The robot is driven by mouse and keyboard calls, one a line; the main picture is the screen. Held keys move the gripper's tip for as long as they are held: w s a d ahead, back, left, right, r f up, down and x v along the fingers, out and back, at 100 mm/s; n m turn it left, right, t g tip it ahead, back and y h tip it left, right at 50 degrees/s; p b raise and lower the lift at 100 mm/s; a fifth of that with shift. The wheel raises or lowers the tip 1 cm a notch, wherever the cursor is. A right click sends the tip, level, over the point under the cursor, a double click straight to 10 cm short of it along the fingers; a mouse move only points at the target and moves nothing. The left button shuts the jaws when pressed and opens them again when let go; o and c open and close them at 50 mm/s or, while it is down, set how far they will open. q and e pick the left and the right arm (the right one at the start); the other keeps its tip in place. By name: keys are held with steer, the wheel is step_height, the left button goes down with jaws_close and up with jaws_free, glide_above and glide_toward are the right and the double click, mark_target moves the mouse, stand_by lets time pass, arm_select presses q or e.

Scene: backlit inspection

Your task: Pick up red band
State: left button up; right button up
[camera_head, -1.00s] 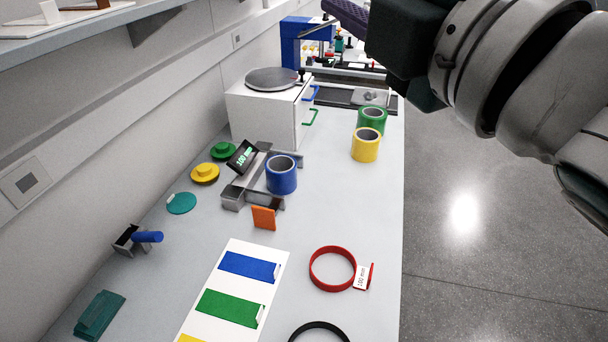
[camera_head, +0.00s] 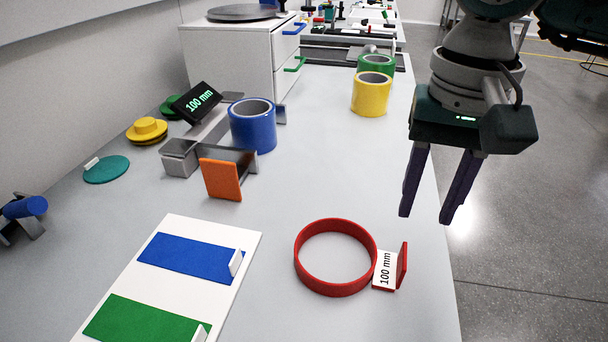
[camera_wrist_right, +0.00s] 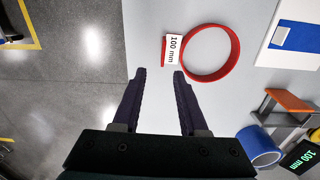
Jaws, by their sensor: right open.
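The red band (camera_head: 336,287) is a thin ring lying on the grey-white table, with a white "100 mm" label (camera_head: 385,270) and a red upright tab (camera_head: 402,265) at its right side. In the right wrist view the red band (camera_wrist_right: 233,64) and its label (camera_wrist_right: 173,49) lie past the fingertips. My right gripper (camera_head: 425,218) is open and empty, its dark fingers pointing down above the table's right edge, behind and to the right of the band. It also shows in the right wrist view (camera_wrist_right: 160,72). My left gripper is not in view.
A white board with blue (camera_head: 185,258) and green (camera_head: 145,322) patches lies left of the band. An orange plate (camera_head: 220,180), a blue roll (camera_head: 252,130) and a yellow roll (camera_head: 371,97) stand behind. Bare table surrounds the band; the floor lies past the right edge.

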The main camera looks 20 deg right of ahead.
mark_target(405, 255)
arm_select(q)
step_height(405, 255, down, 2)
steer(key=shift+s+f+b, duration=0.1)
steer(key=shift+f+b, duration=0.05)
steer(key=shift+b, duration=0.7)
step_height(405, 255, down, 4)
steer(key=b, duration=0.3)
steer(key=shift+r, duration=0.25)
arm_select(e)
steer(key=f, duration=0.9)
steer(key=shift+a, duration=0.35)
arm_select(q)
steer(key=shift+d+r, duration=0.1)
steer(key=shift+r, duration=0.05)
arm_select(e)
steer(key=shift+r, duration=0.15)
jaws_close()
